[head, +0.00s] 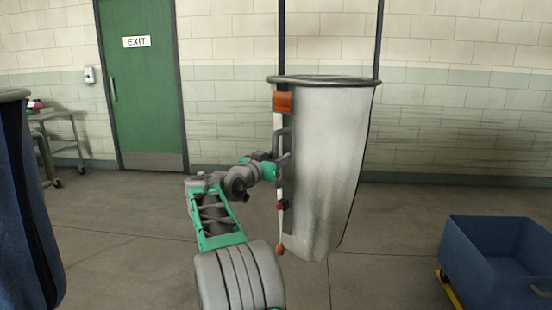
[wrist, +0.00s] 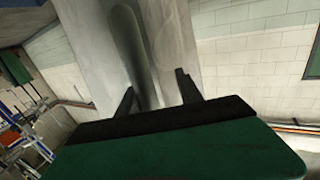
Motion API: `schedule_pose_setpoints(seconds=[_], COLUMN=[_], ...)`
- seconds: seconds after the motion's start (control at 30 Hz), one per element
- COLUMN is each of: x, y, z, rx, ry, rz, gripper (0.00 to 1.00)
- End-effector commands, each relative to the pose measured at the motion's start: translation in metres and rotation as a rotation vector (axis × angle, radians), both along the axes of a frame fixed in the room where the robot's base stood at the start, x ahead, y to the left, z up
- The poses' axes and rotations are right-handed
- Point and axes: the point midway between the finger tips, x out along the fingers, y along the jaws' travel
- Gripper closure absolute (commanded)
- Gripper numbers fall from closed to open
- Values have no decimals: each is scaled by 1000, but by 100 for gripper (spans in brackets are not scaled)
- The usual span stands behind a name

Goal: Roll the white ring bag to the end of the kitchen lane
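The white ring bag (head: 330,150) hangs upright from two dark straps, a dark ring around its mouth and grey smudges down its side. Its left side carries a grey loop handle (head: 286,140), an orange-brown tag and a pale cord with a red piece and an orange end. My gripper (head: 280,168) is at that left side, by the handle. In the wrist view the fingers of my gripper (wrist: 157,92) stand apart, with the pale bag (wrist: 175,40) and a grey upright strip (wrist: 130,50) just beyond them. Whether the fingertips touch the bag is unclear.
A dark blue bag (head: 25,200) stands at the left edge. A blue bin (head: 490,265) on a yellow-edged base is at the lower right. A grey cart (head: 60,145) stands by the green exit door (head: 140,85). Grey floor between is clear.

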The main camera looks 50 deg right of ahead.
Motion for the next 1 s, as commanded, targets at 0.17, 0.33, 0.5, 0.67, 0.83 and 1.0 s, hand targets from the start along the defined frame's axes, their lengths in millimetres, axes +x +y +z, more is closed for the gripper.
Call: schedule_pose_setpoints(seconds=[0.17, 0.33, 0.5, 0.67, 0.83, 1.0], x=[0, -1, -9, -14, -16, -16], y=[1, 18, 53, 75, 77, 77], z=[-1, 0, 0, 0, -1, -1], rx=[1, 2, 1, 1, 1, 1], ry=[1, 1, 1, 1, 1, 1], rz=[0, 5, 6, 4, 1, 1], gripper=[59, 59, 59, 59, 59, 59])
